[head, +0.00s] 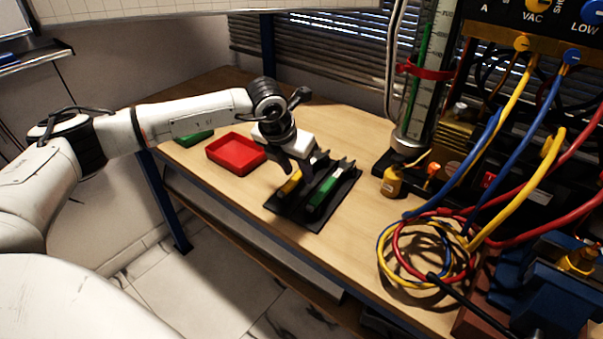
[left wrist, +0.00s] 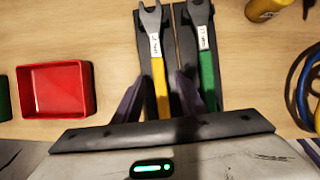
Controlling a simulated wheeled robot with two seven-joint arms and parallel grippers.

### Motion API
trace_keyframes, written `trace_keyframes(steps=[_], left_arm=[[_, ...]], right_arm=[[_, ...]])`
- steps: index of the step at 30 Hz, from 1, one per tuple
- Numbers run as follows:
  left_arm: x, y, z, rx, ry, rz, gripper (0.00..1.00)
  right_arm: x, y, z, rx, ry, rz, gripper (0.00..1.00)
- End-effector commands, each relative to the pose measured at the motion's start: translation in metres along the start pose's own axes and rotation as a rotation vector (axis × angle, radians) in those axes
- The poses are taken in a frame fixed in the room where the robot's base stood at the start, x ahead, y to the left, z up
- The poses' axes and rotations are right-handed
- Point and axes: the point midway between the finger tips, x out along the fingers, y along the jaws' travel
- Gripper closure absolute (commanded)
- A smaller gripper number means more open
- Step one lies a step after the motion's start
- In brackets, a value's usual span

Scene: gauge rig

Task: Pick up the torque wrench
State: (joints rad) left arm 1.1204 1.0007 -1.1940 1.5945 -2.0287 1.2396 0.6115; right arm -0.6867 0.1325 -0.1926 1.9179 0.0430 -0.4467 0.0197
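Two open-ended wrenches lie side by side on a black mat (head: 342,203). One has a yellow handle (head: 289,184) and the other a green handle (head: 321,194). Both also show in the left wrist view, the yellow one (left wrist: 160,88) and the green one (left wrist: 208,78), each with a small white label too blurred to read. I cannot tell which is the torque wrench. My left gripper (head: 293,170) points down over the mat. In the left wrist view its open fingers (left wrist: 158,97) stand on either side of the yellow handle, with nothing clamped. My right gripper is not in view.
To the right are a gauge column, a brass fitting (head: 392,182), coiled hoses (head: 430,250) and a blue vise (head: 545,290). Bare wood lies between mat and hoses.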

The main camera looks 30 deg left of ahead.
Motion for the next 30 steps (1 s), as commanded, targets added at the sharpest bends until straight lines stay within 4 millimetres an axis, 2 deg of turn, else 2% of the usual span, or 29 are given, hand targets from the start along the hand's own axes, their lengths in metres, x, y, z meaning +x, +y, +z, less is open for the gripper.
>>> trace_keyframes(steps=[22, 29, 30], left_arm=[[0.0042, -0.0001, -0.0018, 0.000, 0.000, 0.000, 0.62], [0.0042, -0.0001, -0.0018, 0.000, 0.000, 0.000, 1.00], [0.0042, -0.0001, -0.0018, 0.000, 0.000, 0.000, 1.00]], right_arm=[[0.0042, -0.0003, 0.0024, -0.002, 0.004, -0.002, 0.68], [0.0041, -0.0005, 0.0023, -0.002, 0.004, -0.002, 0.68], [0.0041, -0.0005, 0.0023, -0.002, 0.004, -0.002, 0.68]])
